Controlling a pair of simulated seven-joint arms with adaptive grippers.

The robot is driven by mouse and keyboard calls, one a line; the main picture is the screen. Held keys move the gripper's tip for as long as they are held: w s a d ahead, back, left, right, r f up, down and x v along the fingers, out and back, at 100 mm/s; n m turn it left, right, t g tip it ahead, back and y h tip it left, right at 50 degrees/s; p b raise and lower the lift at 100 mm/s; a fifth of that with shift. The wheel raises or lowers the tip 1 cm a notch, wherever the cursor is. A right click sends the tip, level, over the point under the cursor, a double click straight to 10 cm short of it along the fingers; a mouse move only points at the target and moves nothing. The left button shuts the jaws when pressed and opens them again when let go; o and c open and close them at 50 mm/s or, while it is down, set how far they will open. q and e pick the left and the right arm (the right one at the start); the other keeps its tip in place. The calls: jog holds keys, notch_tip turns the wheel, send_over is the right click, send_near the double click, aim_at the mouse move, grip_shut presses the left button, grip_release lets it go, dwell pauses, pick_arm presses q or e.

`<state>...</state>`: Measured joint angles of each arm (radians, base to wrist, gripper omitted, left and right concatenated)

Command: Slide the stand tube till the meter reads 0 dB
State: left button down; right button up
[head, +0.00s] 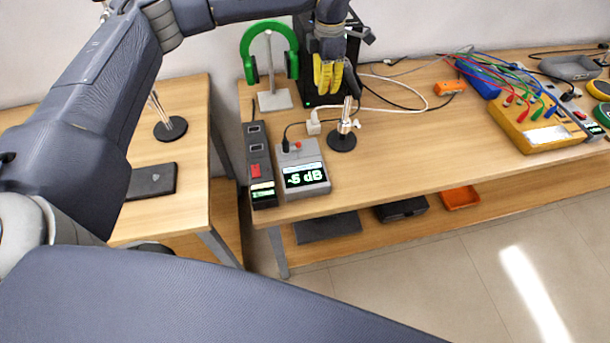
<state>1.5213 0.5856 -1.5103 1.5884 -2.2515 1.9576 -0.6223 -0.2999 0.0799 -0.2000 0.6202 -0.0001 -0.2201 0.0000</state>
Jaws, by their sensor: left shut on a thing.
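The grey meter box (304,168) stands at the front left of the wooden bench, and its lit screen reads about -5 dB. Behind it to the right is a small stand with a round black base (342,140) and an upright metal tube (346,106) with a clamp knob. My left gripper (328,78), with yellow fingertips, is above the base, shut at the upper part of the stand. A dark piece beside the fingers partly hides the exact contact. My right gripper is out of view.
A black power strip (259,165) lies left of the meter. A green headset (268,40) hangs on a stand behind it. A white plug (313,124) and cables lie near the stand base. A yellow instrument (535,123) stands at the right. The bench middle is clear.

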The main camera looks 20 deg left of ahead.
pick_arm(q)
jog(key=shift+f, duration=2)
jog(key=c, duration=1.4)
grip_release()
jog(key=shift+o, duration=0.2)
jog(key=shift+r, duration=0.1)
